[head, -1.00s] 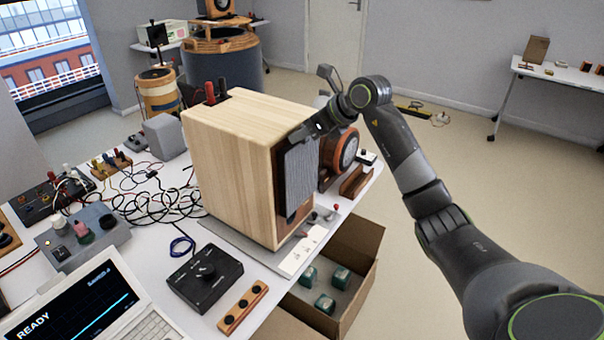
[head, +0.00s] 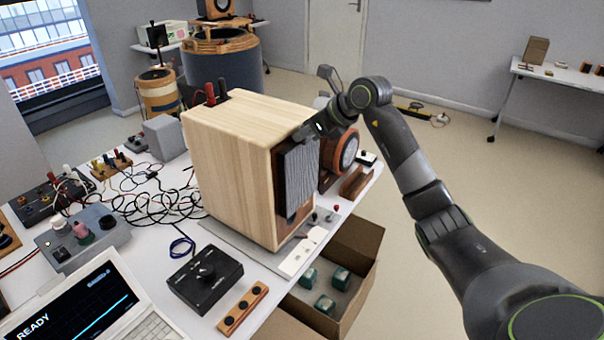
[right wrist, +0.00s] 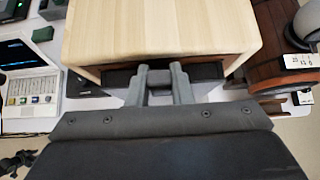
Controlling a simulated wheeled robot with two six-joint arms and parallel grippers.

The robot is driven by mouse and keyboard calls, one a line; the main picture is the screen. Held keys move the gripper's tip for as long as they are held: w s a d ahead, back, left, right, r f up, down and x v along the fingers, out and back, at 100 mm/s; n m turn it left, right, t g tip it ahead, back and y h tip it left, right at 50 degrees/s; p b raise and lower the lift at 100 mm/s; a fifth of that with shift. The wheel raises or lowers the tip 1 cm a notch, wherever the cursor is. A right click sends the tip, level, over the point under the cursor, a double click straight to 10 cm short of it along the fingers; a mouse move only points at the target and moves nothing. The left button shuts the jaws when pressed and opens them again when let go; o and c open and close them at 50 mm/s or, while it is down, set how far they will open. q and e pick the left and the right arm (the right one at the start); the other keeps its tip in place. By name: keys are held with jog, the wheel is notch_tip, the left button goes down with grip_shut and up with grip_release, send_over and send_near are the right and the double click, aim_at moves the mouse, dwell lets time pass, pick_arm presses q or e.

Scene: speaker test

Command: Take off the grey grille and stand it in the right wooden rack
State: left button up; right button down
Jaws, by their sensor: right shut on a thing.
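The grey grille (head: 301,180) is an upright, finely ribbed panel at the right-hand face of the pale wooden speaker box (head: 230,165). My right gripper (head: 312,131) is shut on the grille's top edge. I cannot tell whether the grille is touching the box. In the right wrist view my right gripper's two fingers (right wrist: 160,84) reach the grille's dark top edge (right wrist: 203,72) beside the box (right wrist: 160,30). A low brown wooden piece (head: 356,182) lies to the right, behind the grille; I cannot tell if it is a rack. My left gripper is not in view.
A round brown driver (head: 347,150) stands just right of the grille. An open cardboard box (head: 357,265) with green packs is below the table's edge. A black control box (head: 204,277), tangled wires and a laptop (head: 85,308) crowd the table.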

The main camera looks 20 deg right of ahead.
jog(key=shift+r, duration=0.55)
jog(key=shift+s+d, duration=0.1)
jog(key=shift+s, duration=0.05)
dwell(0.5)
jog(key=s+d, duration=0.3)
jog(key=s, duration=0.3)
jog(key=shift+d+b, duration=0.2)
jog(key=shift+b, duration=0.25)
dwell(1.0)
dwell(0.5)
